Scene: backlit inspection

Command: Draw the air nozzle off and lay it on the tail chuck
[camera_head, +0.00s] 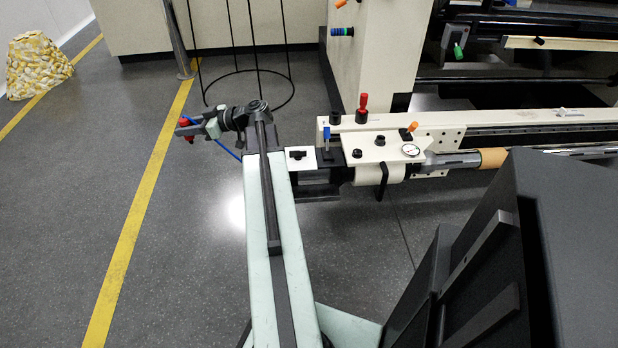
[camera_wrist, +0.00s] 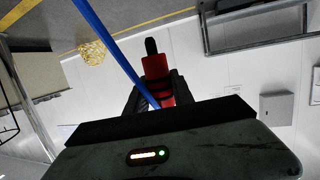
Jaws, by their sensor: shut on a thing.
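My gripper (camera_head: 190,128) is left of the machine, above the floor near the yellow line. It is shut on the red air nozzle (camera_wrist: 156,72), clearest in the wrist view, with a finger on each side and the black tip sticking out beyond. In the head view only small red parts of the nozzle (camera_head: 188,138) show. A blue hose (camera_wrist: 110,45) runs from it; in the head view the hose (camera_head: 228,150) hangs beside my arm. The tail chuck seems to be the grey cylinder (camera_head: 455,160) beside the dial gauge, well right of my gripper.
The cream housing (camera_head: 380,147) has black knobs, an orange knob (camera_head: 412,127) and a dial gauge (camera_head: 411,150). A red-topped knob (camera_head: 362,108) stands behind it. A black wire hoop stand (camera_head: 250,88) is behind my arm. A yellow patterned sack (camera_head: 36,66) is far left.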

